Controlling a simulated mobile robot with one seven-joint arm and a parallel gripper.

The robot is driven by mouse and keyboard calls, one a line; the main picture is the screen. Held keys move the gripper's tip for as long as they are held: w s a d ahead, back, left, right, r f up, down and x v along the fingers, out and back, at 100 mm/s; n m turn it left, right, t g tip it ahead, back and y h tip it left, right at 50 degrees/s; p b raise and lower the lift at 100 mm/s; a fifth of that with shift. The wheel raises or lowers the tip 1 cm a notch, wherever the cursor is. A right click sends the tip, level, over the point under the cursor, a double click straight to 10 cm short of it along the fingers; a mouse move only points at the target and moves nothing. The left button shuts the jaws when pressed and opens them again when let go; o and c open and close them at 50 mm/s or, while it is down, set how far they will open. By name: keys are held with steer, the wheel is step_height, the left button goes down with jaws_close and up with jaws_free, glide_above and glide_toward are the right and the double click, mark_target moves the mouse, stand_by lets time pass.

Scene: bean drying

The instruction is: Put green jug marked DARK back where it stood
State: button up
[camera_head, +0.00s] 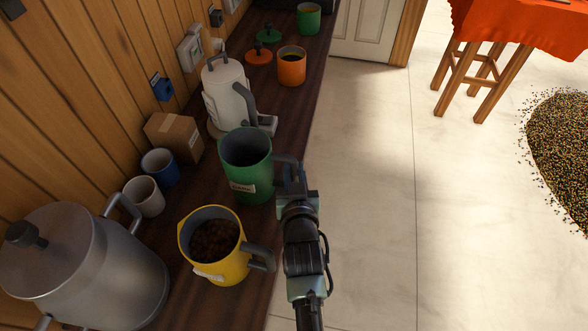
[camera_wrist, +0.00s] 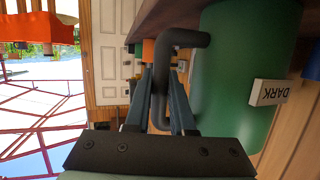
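The green jug marked DARK (camera_head: 246,172) is upright over the dark counter, near its front edge, and looks empty. In the wrist view the jug (camera_wrist: 235,75) fills the right side, with its white DARK label showing. Its dark handle (camera_wrist: 185,38) passes between the fingers. My gripper (camera_head: 289,172) reaches from the front and is closed around this handle, and its fingers also show in the wrist view (camera_wrist: 160,85). Whether the jug's base touches the counter is hard to tell.
A yellow jug of beans (camera_head: 232,268) stands close in front of the green jug. A white kettle (camera_head: 229,92), a cardboard box (camera_head: 174,137), blue (camera_head: 160,168) and white (camera_head: 145,197) cups and a steel pot (camera_head: 90,265) crowd the counter (camera_head: 282,112). An orange mug (camera_head: 291,68) stands farther back.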

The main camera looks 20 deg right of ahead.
steer(key=o, duration=0.5)
steer(key=shift+c, duration=0.2)
steer(key=shift+r, duration=0.15)
steer(key=b+v, duration=0.2)
steer(key=v, duration=1)
